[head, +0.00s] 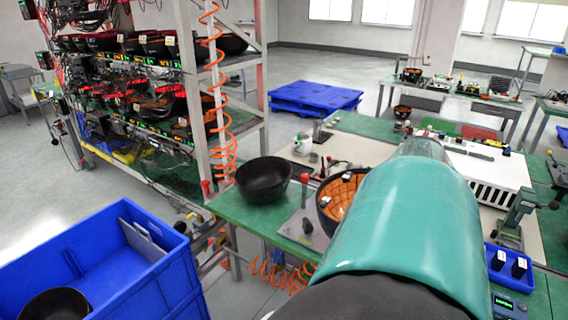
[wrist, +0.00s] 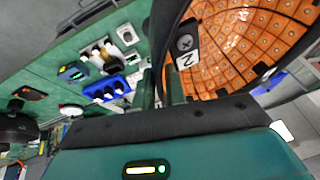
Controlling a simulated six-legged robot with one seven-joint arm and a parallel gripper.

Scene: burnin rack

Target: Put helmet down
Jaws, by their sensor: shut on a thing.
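My gripper (wrist: 160,88) is shut on the rim of a black helmet with an orange padded lining (wrist: 245,50) and a white tag marked 2. In the head view the helmet (head: 337,196) is at the green bench (head: 235,208), its open side showing, partly hidden behind my arm. I cannot tell whether it touches the bench. The gripper itself is hidden behind my arm in the head view. A second black helmet, or bowl-like shell, (head: 263,180) sits on the bench to its left.
A rack (head: 190,75) with several helmets on shelves stands at left, with a coiled orange hose (head: 213,100). A blue crate (head: 100,270) holds a dark shell at lower left. A white slotted box (head: 485,170) and a blue tray (head: 510,268) are on the bench at right.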

